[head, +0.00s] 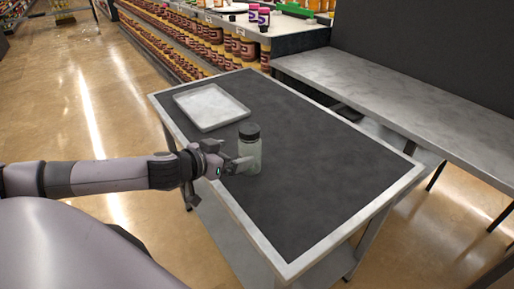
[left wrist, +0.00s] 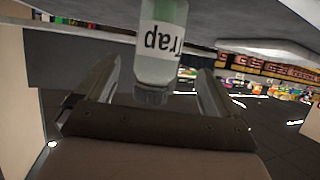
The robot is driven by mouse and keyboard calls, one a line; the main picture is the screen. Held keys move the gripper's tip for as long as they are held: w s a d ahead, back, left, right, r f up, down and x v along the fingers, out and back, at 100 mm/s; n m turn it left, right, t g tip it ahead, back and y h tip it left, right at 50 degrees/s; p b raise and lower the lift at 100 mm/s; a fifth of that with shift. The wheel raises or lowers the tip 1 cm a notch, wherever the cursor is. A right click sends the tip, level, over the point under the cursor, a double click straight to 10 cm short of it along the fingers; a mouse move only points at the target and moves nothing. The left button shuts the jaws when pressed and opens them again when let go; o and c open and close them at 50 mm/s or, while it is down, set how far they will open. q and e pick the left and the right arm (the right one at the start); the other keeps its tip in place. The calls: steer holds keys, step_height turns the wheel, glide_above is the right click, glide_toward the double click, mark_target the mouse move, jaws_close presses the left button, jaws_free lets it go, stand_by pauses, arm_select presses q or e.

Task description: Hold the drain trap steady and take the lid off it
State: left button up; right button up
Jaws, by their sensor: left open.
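The drain trap (head: 250,157) is a clear, pale greenish jar standing upright on the dark table top. Its black lid (head: 249,131) is on top. My left gripper (head: 236,167) is at the jar's left side, low down, with its fingers open. I cannot tell whether a finger touches the jar. My right gripper is not in view.
A shallow grey tray (head: 212,126) lies on the table (head: 320,165) behind and left of the jar. The table top right of the jar is clear. A grey counter (head: 400,90) runs along the right, and stocked store shelves (head: 190,45) stand behind.

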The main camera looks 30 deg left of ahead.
mark_target(242, 151)
arm_select(q)
steer(key=shift+w+f, duration=0.1)
steer(key=shift+w, duration=0.25)
steer(key=shift+d+p+x, duration=0.1)
steer(key=shift+p+x, duration=0.25)
steer(key=shift+x, duration=1.15)
steer(key=shift+d+p+x, duration=0.15)
steer(key=shift+p+x, duration=0.15)
steer(key=shift+x, duration=1.15)
steer(key=c, duration=1.2)
step_height(242, 151, up, 20)
steer(key=p, duration=0.3)
